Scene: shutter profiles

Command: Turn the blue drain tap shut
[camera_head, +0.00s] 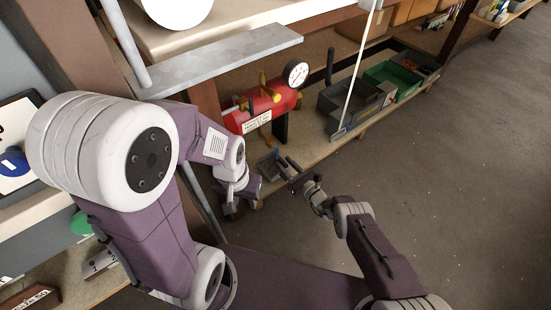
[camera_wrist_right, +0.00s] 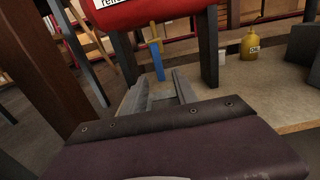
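The blue drain tap (camera_wrist_right: 158,60) shows in the right wrist view as an upright blue lever below a brass fitting (camera_wrist_right: 153,36) under the red tank (camera_wrist_right: 165,8). In the head view my right gripper (camera_head: 287,168) is in front of the tank. My left gripper (camera_head: 252,187) is left of it, its fingers unclear.
A pressure gauge (camera_head: 296,73) tops the tank, which stands on dark legs (camera_wrist_right: 208,50). Grey and green bins (camera_head: 390,76) stand on the shelf at right. A yellow bottle (camera_wrist_right: 250,45) stands right of the tank's leg. Open floor (camera_head: 455,150) lies to the right.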

